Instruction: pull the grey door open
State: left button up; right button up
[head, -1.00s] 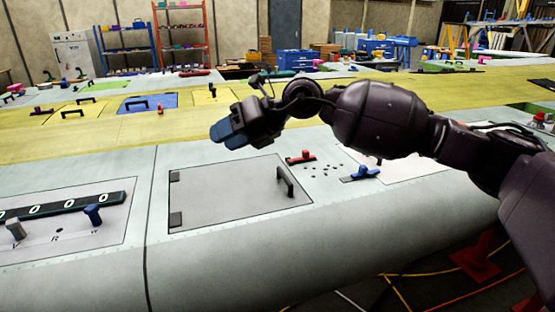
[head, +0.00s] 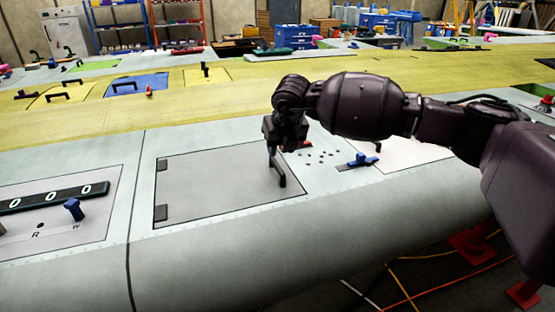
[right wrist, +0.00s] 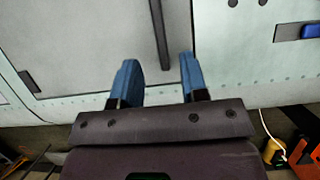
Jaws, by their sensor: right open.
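The grey door (head: 215,190) lies flat and closed in the pale wing skin, with two dark hinges on its left edge. Its dark bar handle (head: 281,178) is near the right edge. My right gripper (head: 272,148) points down right at the handle and partly covers it. In the right wrist view, the open blue fingers of my right gripper (right wrist: 158,70) are on either side of the near end of the handle (right wrist: 159,30). No grip on it shows, and I cannot tell the height gap. My left gripper is not in view.
A blue latch (head: 363,160) sits right of the door beside several small holes. A red piece (head: 304,144) is partly hidden behind my right gripper. A panel with a blue lever (head: 73,209) is at the left. Cables and red stands (head: 472,243) are on the floor.

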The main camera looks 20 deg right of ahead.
aim_at(277, 163)
jog(key=p+x, duration=0.1)
jog(key=x, duration=0.5)
jog(key=shift+w+f, duration=0.15)
jog(key=shift+f, duration=0.2)
grip_shut()
